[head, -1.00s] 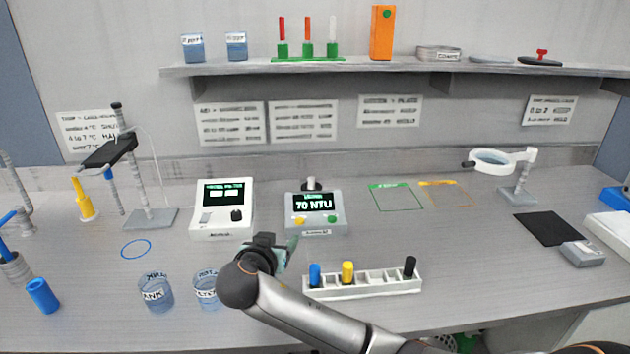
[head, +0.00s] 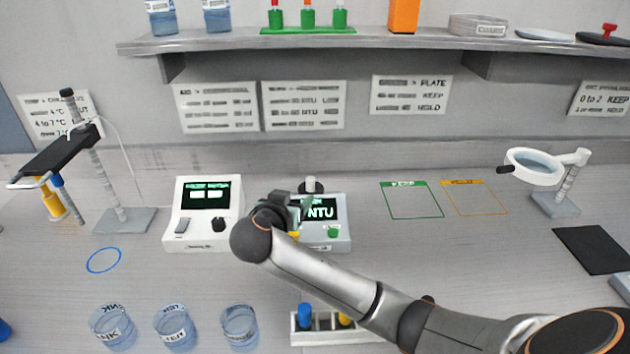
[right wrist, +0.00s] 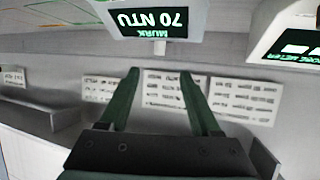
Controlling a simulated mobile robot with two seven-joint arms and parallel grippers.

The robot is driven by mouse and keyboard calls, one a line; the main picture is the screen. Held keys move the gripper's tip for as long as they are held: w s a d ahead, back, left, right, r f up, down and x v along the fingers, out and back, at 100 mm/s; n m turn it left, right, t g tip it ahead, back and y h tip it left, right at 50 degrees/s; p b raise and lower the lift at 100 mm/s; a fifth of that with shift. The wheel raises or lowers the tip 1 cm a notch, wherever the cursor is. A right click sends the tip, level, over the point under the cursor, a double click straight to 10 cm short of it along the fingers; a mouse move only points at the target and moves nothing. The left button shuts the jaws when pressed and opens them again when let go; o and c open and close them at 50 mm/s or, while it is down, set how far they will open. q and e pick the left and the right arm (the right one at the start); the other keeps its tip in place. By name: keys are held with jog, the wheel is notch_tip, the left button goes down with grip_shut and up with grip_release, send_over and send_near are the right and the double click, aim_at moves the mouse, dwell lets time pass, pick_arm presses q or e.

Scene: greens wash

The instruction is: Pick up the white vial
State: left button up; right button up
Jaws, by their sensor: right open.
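The white vial (head: 311,185) shows only as a white cap standing in the dark well on top of the grey meter (head: 338,244), which reads NTU. Its body is hidden in the well. In the upside-down right wrist view a pale stub that looks like the vial (right wrist: 160,46) shows by the 70 NTU screen. My right gripper (head: 296,200) is in front of the meter and covers part of its screen. In the right wrist view my right gripper (right wrist: 159,76) has its two green fingers apart with nothing between them. My left gripper is not in view.
A white meter (head: 197,238) stands just left. Several glass beakers (head: 177,328) and a white rack (head: 300,336) with blue and yellow capped vials are in front. A shelf (head: 400,40) overhangs the back. Green and orange outlined areas (head: 412,200) at right are clear.

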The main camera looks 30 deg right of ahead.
jog(key=p, duration=0.1)
send_near(310, 183)
jog(key=x, duration=0.3)
jog(key=shift+w+d+f, duration=0.1)
jog(key=shift+w+d, duration=0.1)
jog(key=shift+w, duration=0.05)
jog(key=shift+p+x, duration=0.55)
jog(key=shift+x, duration=2.1)
grip_shut()
